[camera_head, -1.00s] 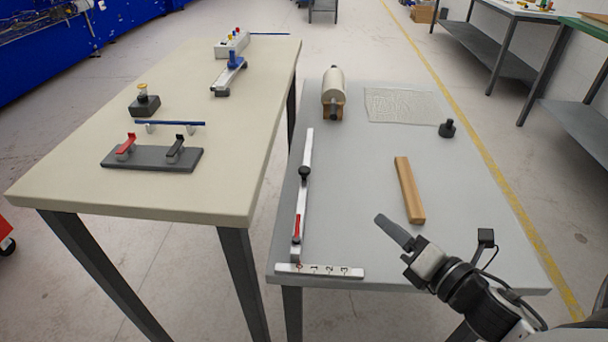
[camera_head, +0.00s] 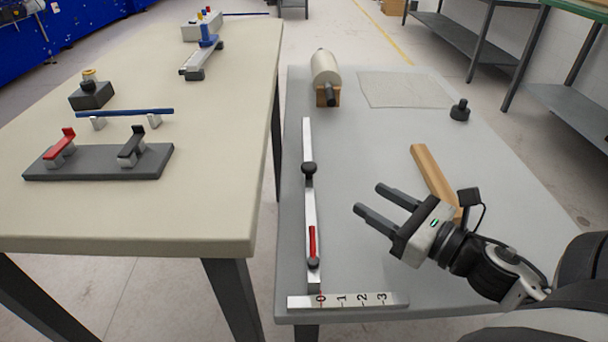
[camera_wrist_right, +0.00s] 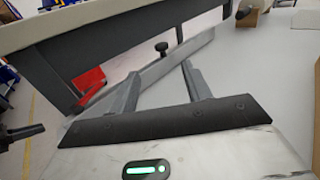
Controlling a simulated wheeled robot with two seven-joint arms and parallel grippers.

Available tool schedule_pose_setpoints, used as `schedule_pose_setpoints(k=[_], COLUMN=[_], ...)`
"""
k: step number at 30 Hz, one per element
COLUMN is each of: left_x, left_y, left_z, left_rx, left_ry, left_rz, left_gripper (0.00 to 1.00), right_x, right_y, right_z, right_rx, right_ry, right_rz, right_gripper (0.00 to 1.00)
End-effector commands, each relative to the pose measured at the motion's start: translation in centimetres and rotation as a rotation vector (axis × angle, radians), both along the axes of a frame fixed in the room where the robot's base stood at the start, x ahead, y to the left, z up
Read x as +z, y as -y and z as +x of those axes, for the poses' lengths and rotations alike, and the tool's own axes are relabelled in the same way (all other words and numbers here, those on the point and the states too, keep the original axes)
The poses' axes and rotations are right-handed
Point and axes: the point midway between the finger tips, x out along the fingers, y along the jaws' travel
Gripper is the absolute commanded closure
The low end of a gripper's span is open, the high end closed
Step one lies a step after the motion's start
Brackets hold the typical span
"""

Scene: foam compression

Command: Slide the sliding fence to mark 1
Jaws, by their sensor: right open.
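The sliding fence (camera_head: 308,205) is a long pale bar along the left side of the grey table, with a black knob (camera_head: 309,168) on it and a red handle (camera_head: 312,241) near its front end. Its front end meets the white scale (camera_head: 348,301), numbered 0 to 3, at mark 0, where a thin red line shows. My right gripper (camera_head: 370,199) is open and empty, to the right of the fence and apart from it, fingers pointing towards it. In the right wrist view, the fence (camera_wrist_right: 192,47) and its knob (camera_wrist_right: 162,47) lie beyond my open fingers (camera_wrist_right: 160,78).
A wooden bar (camera_head: 432,172) lies right of my right gripper, partly hidden by it. A roller (camera_head: 326,70), a mesh sheet (camera_head: 405,90) and a small black knob-like piece (camera_head: 460,110) are farther back. A beige table (camera_head: 215,190) stands to the left across a gap.

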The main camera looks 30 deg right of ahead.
Motion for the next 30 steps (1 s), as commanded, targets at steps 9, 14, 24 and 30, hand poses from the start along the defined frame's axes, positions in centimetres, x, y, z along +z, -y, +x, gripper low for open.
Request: schedule_pose_setpoints(k=[9,14,24,30], left_x=[-0.2,-0.1,0.0,0.1], left_y=[-0.1,-0.2,-0.3,-0.3], left_z=[-0.1,0.0,0.0,0.0], left_rx=[-0.010,-0.008,-0.004,0.002], left_ry=[0.006,0.010,0.013,0.013], left_rz=[0.008,0.008,0.009,0.004], left_gripper=[0.69,0.69,0.69,0.69], right_x=[-0.6,-0.6,-0.6,-0.7], right_y=[-0.7,-1.5,-2.9,-3.5], right_z=[2.8,6.2,12.2,14.5], right_rx=[0.005,0.003,0.001,0.000], right_ry=[0.003,0.005,0.004,0.001], right_rz=[-0.001,-0.001,0.001,0.002], right_gripper=[0.51,0.51,0.51,0.51])
